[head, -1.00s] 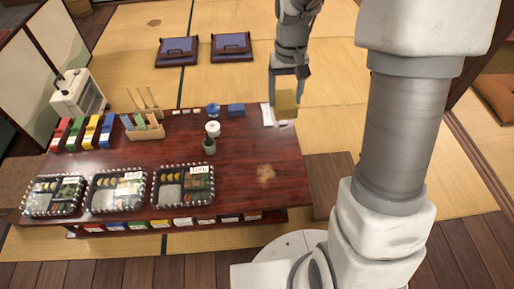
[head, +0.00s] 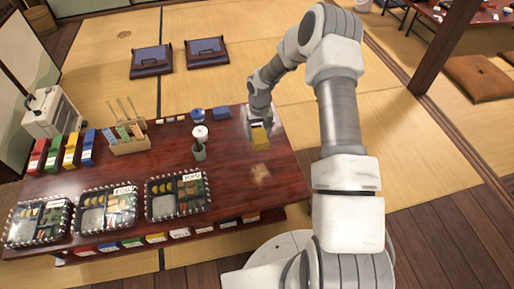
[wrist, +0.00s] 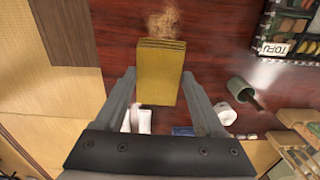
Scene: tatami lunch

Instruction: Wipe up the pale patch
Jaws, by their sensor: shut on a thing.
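The pale patch (head: 261,174) is a tan, irregular smear on the dark red table (head: 225,178), near its right end. It also shows at the top of the wrist view (wrist: 163,22). My gripper (head: 257,124) is shut on a yellow sponge-like block (head: 260,139), which shows large between the two fingers in the wrist view (wrist: 160,72). The block is held above the table, on the far side of the patch. It looks apart from the patch in the head view; in the wrist view its top edge borders the patch.
A grey-green cup (head: 199,152) and a white round item (head: 200,133) stand left of my gripper. Several lunch boxes (head: 176,194) line the near edge. A wooden holder (head: 130,145) stands farther left. The table around the patch is clear.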

